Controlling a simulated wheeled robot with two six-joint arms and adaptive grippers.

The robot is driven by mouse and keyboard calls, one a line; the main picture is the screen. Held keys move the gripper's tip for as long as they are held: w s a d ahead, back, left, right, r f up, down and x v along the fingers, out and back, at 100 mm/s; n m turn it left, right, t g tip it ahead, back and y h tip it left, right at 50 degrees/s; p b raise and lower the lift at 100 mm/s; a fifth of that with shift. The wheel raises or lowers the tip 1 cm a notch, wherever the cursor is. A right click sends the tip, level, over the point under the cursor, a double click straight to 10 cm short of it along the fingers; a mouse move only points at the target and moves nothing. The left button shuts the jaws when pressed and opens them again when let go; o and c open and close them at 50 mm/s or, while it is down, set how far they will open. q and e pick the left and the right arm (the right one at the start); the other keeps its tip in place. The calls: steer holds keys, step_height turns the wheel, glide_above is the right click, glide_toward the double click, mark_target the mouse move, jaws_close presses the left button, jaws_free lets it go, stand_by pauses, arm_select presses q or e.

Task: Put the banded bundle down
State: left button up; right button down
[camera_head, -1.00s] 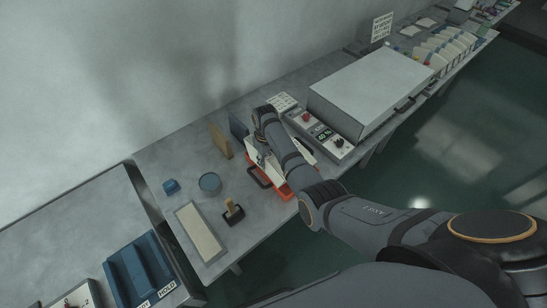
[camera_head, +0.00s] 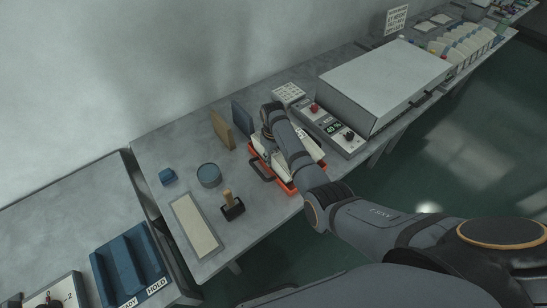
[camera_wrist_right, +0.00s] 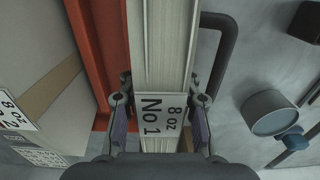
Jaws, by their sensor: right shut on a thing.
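I cannot tell whether the bundle touches the tray. Another pale bundle (camera_wrist_right: 30,60) with an "8 oz" label is at the left of the wrist view. In the head view my right arm hides most of the tray (camera_head: 285,184) and the fingertips. My left gripper is not in view.
A control box (camera_head: 330,125) and large grey housing (camera_head: 385,80) stand right of the tray. Brown (camera_head: 222,130) and blue (camera_head: 243,124) upright panels stand behind it. A round blue-topped container (camera_head: 209,174), a stamp (camera_head: 231,206) and a pale pad (camera_head: 195,226) are to the left.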

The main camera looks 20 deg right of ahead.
steer(key=c, duration=0.9)
jaws_free()
steer(key=shift+d+f, duration=0.1)
steer(key=shift+c, duration=0.2)
step_height(320, 180, up, 12)
steer(key=shift+r+b, duration=0.25)
steer(key=shift+b, duration=0.25)
